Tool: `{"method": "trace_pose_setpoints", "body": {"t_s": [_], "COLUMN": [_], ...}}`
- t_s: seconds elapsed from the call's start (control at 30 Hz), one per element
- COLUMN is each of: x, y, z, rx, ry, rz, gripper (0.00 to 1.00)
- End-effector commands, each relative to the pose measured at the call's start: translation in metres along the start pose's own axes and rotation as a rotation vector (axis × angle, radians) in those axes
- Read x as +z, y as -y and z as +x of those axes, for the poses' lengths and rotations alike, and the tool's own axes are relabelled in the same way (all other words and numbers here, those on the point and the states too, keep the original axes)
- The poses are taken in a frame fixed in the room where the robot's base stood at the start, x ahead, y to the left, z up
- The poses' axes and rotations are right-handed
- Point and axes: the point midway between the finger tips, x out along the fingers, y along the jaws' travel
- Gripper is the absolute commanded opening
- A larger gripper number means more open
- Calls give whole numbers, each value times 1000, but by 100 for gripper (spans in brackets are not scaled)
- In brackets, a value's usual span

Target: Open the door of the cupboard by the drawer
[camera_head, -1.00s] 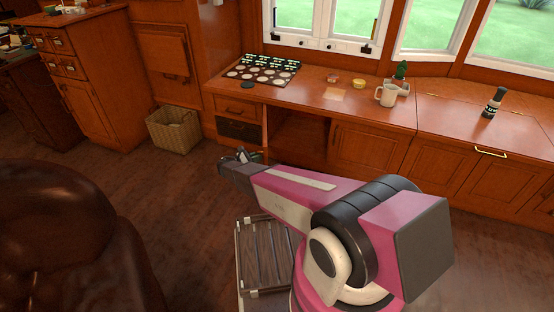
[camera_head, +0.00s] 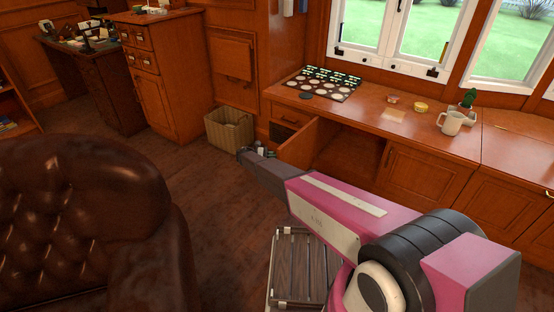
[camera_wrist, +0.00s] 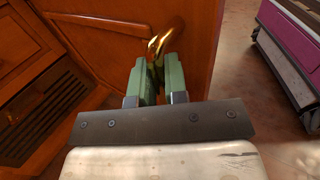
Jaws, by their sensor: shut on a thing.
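The cupboard (camera_head: 352,150) below the window counter is open, and its dark interior shows. Its wooden door (camera_head: 303,146) stands swung out on the left side, near the drawer (camera_head: 286,112). My gripper (camera_head: 262,151) is at the door's outer end, small and partly hidden by my arm in the head view. In the wrist view, the green fingers of my gripper (camera_wrist: 157,75) are shut on the curved brass handle (camera_wrist: 166,40). The door (camera_wrist: 125,38) fills the area behind them. A dark slatted panel (camera_wrist: 40,112) shows beside the door, at left.
A wicker basket (camera_head: 230,127) stands on the floor left of the drawer. A brown leather armchair (camera_head: 90,215) takes up the lower left.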

Motion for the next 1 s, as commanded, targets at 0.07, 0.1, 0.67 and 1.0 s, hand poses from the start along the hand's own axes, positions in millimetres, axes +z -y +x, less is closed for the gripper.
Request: {"method": "trace_pose_setpoints", "body": {"t_s": [0.07, 0.1, 0.67, 1.0], "x": [0, 0, 0, 2], "y": [2, 2, 2, 29], "z": [-2, -2, 1, 34], "rx": [-4, -3, 2, 95], "ry": [0, 0, 1, 1], "rz": [-2, -2, 0, -1], "gripper": [0, 0, 38, 38]}}
